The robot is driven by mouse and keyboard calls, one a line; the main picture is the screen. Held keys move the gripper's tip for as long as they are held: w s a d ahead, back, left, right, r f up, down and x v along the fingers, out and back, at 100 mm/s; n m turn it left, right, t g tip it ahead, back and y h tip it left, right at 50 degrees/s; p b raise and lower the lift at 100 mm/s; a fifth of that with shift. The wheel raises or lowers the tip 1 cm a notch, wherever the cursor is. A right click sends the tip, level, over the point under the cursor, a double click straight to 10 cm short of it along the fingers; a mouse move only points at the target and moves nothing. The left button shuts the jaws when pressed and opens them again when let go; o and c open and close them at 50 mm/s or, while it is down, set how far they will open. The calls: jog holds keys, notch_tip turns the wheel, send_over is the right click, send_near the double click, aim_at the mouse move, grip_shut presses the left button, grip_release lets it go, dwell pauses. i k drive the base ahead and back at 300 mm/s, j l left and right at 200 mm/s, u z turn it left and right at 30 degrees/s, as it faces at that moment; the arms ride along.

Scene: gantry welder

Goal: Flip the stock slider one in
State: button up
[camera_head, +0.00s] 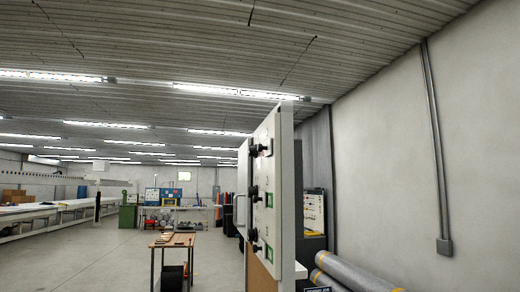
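A pale upright control panel (279,180) stands in the middle of the head view, seen almost edge-on. Its face is turned to the left. Three dark fittings stick out from it, one above another: an upper one (260,150), a middle one (254,193) and a lower one (254,236). Green squares show beside the middle and lower fittings, and a small reddish spot shows by the upper one. I cannot tell which fitting is stock slider one, or how any is set. My gripper is not in view.
A wooden-topped table (173,240) stands left of the panel. Rolled grey sheets (345,272) lie at the lower right by the wall. Long white benches (40,212) run along the far left. Open concrete floor (100,262) lies left of the table.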

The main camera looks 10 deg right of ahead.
aim_at(268, 148)
jog(key=j+z, duration=0.1)
jog(key=z, duration=0.2)
jog(key=j+z, duration=0.1)
jog(key=z, duration=0.25)
jog(key=i+j+z, duration=0.15)
jog(key=j+z, duration=0.2)
jog(key=j, duration=1.35)
jog(key=k+j+z, duration=0.1)
jog(key=j+z, duration=0.25)
jog(key=j, duration=1.35)
